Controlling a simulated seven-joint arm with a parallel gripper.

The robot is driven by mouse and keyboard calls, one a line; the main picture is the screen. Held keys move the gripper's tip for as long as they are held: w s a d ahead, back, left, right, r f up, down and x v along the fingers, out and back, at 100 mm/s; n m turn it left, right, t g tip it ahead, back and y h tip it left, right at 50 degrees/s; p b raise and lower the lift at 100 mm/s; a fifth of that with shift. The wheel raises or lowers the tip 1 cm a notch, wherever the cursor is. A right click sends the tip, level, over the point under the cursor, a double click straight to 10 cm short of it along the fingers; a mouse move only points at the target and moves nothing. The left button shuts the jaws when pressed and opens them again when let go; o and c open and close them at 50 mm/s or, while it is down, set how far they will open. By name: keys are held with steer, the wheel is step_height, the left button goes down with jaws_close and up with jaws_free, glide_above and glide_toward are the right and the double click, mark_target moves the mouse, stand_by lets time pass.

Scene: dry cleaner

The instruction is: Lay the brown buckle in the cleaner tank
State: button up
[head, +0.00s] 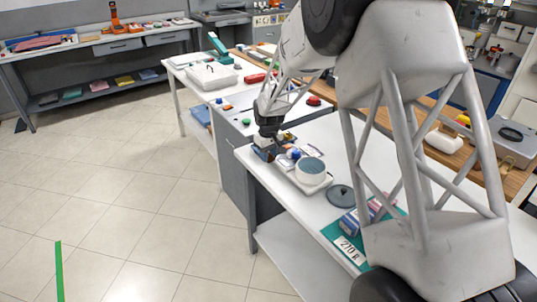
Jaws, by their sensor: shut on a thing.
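My gripper (266,143) is at the far left end of the white workbench (292,212), low over a small blue and brown group of things (264,153). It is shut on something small. The held thing is too small and too covered to make out, so I cannot tell whether it is the brown buckle. A round white tank (311,171) with a grey-blue inside, likely the cleaner tank, stands on a pale tray to the right of and nearer than my gripper. Its top looks uncovered. A dark round lid (340,195) lies on the bench beside it.
A small blue-topped thing (295,153) stands between my gripper and the tank. A green mat (335,233) with boxes and a "270 R" card (349,250) lies nearer. My arm covers much of the bench's right side. Another table behind bears a white bin (213,76).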

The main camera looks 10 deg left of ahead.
steer(key=shift+d, duration=0.1)
stand_by(0.3)
step_height(320, 180, up, 5)
glide_above(311, 173)
steer(key=shift+f, duration=0.2)
steer(key=shift+f, duration=0.2)
steer(key=shift+f, duration=3.8)
steer(key=o, duration=1)
steer(key=shift+r, duration=0.1)
